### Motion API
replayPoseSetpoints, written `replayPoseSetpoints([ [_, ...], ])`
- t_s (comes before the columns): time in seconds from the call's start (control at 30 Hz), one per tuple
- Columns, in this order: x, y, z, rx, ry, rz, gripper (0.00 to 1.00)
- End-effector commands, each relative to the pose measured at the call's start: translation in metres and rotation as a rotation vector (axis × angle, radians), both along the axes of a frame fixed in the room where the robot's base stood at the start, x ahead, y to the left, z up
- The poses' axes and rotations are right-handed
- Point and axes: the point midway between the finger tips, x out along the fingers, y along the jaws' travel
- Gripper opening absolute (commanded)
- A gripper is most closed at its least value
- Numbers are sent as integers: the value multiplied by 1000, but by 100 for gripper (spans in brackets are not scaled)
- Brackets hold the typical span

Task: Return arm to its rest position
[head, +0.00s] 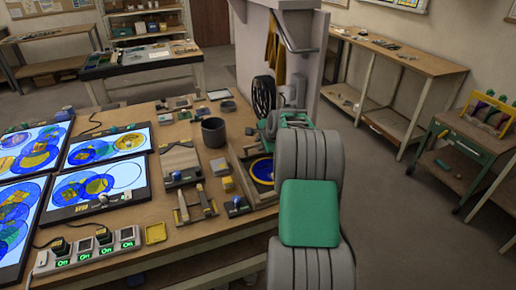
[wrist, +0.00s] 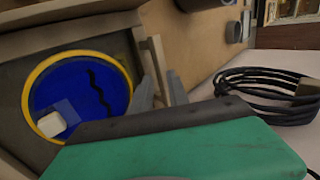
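My arm reaches from the lower right over the right edge of the wooden table in the head view. My gripper (wrist: 162,88) shows two grey fingers a little apart, with nothing seen between them but the tray's edge behind. In the head view the fingertips are too small to make out. Beside the fingers, in the wrist view, is a blue round glass panel (wrist: 92,72) with a yellow rim and a dark wavy line. It also shows in the head view (head: 262,171), in a wooden tray (head: 239,172). A white block (wrist: 51,124) lies on the panel.
The table (head: 225,225) holds lit screens (head: 98,148), a power strip (head: 88,250), a dark cup (head: 213,132) and small tools. A black cable coil (wrist: 265,95) lies right of my gripper. A grey column (head: 300,50) stands close behind my arm.

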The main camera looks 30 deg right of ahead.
Motion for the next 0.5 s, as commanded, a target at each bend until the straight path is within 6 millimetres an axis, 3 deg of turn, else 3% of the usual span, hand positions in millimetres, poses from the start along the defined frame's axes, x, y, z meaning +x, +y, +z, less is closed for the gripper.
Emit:
replayPoseSetpoints([
  [0.2,-20,4,21,1,1,-1,21],
  [0.5,-21,5,23,0,1,0,21],
])
